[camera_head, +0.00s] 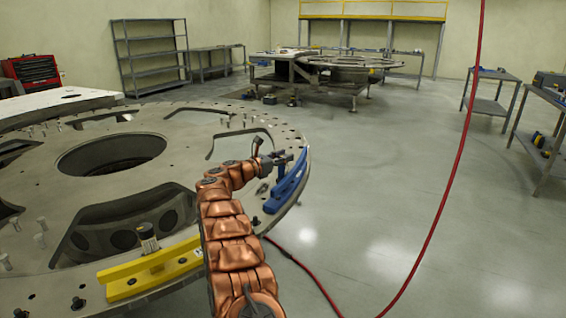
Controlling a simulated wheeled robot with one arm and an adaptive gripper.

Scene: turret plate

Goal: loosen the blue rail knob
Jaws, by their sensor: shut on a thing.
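The blue rail (290,184) stands near the right edge of the large round metal plate (190,130). My copper-coloured arm reaches up from the bottom of the view and bends right toward the rail. My gripper (279,158) is at the upper left side of the rail, shut on the blue rail knob. The knob itself is small and mostly hidden by the fingers, so its turn cannot be seen.
A yellow rail (150,268) with its own dark knob (147,236) lies on the plate left of my arm. Several upright pins and large cut-outs dot the plate. A red hose (440,203) hangs at the right and runs along the floor.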

